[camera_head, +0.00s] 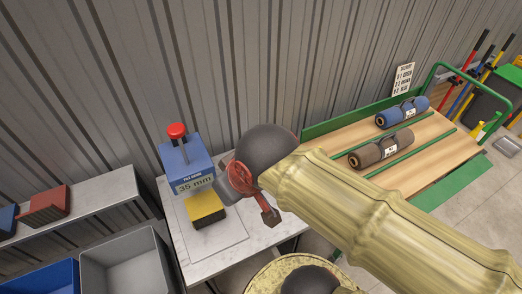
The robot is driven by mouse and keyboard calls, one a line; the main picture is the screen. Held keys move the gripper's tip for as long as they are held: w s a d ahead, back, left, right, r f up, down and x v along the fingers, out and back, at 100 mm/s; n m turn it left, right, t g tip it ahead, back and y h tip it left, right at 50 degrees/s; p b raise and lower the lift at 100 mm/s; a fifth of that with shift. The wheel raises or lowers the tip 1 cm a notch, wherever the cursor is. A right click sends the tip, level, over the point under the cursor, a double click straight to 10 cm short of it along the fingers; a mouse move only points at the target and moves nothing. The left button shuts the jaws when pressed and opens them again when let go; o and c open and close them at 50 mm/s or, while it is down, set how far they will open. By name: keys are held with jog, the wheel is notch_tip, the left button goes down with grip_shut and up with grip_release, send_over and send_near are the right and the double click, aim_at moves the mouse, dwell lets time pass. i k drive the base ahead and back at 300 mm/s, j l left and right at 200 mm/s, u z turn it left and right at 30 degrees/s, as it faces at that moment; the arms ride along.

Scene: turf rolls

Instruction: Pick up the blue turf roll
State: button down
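The blue turf roll (402,112) lies on the wooden deck of a green-framed cart (440,152) at the right. It has a dark strap and a pale label. A brown-grey turf roll (381,148) lies in front of it, apart from it. My gripper (268,212), red, is over the light worktop left of the cart, well away from both rolls. Its fingers are small and seen edge-on, so I cannot tell whether they are open or shut. I see nothing held in it. My arm hides the cart's near left part.
A blue gauge (187,163) reading "35 mm" with a red knob and a yellow block (205,208) stand on the worktop (190,257). Grey (128,270) and blue bins sit at lower left. A sign (403,77) stands behind the cart. Long-handled tools lean at far right.

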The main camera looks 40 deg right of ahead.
aim_at(409, 108)
jog(key=k+j+z, duration=0.1)
jog(key=z, duration=2.4)
jog(key=i+l+u, duration=0.2)
jog(key=l+u, duration=0.15)
jog(key=l, duration=0.65)
jog(key=i+l+u, duration=0.1)
jog(key=l+u, duration=0.2)
jog(key=l, duration=0.7)
jog(key=l+u, duration=0.35)
jog(key=l, duration=0.65)
